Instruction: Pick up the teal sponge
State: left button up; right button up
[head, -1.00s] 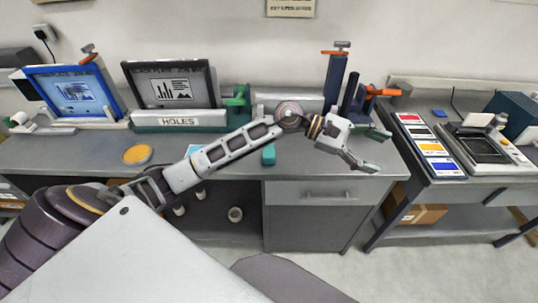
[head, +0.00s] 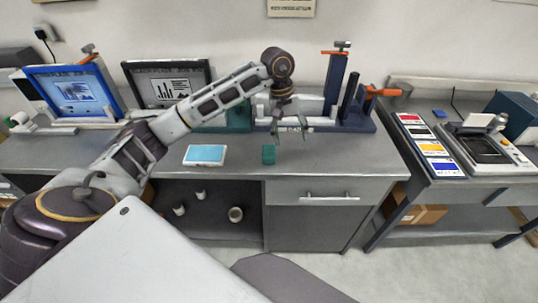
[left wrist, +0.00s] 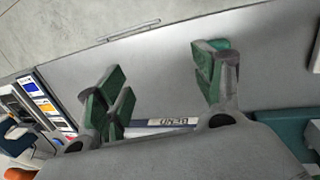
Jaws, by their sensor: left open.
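The teal sponge (head: 269,154) is a small block standing on the grey worktop (head: 330,160) near its front edge, right of a light blue pad. My left gripper (head: 291,135) points down over the worktop, just right of the sponge and a little behind it in the picture. It is open and empty. In the left wrist view its two green-padded fingers (left wrist: 160,90) are spread wide with bare grey surface between them. My right gripper is not in view.
A light blue pad (head: 205,154) lies left of the sponge. A dark blue fixture (head: 338,85) with orange clamps stands behind the gripper. A black-framed plate (head: 160,75) stands behind my arm. The worktop's right front is clear.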

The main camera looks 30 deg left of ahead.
aim_at(271, 151)
pick_arm(q)
jog(key=a+r+y, duration=0.2)
jog(key=a, duration=0.5)
jog(key=shift+s+y, duration=0.2)
jog(key=shift+y, duration=0.1)
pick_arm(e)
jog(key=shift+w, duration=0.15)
pick_arm(q)
jog(key=shift+f+p, duration=0.35)
jog(key=shift+f, duration=3.95)
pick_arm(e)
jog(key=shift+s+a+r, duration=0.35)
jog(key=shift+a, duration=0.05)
pick_arm(q)
jog(key=shift+f, duration=0.1)
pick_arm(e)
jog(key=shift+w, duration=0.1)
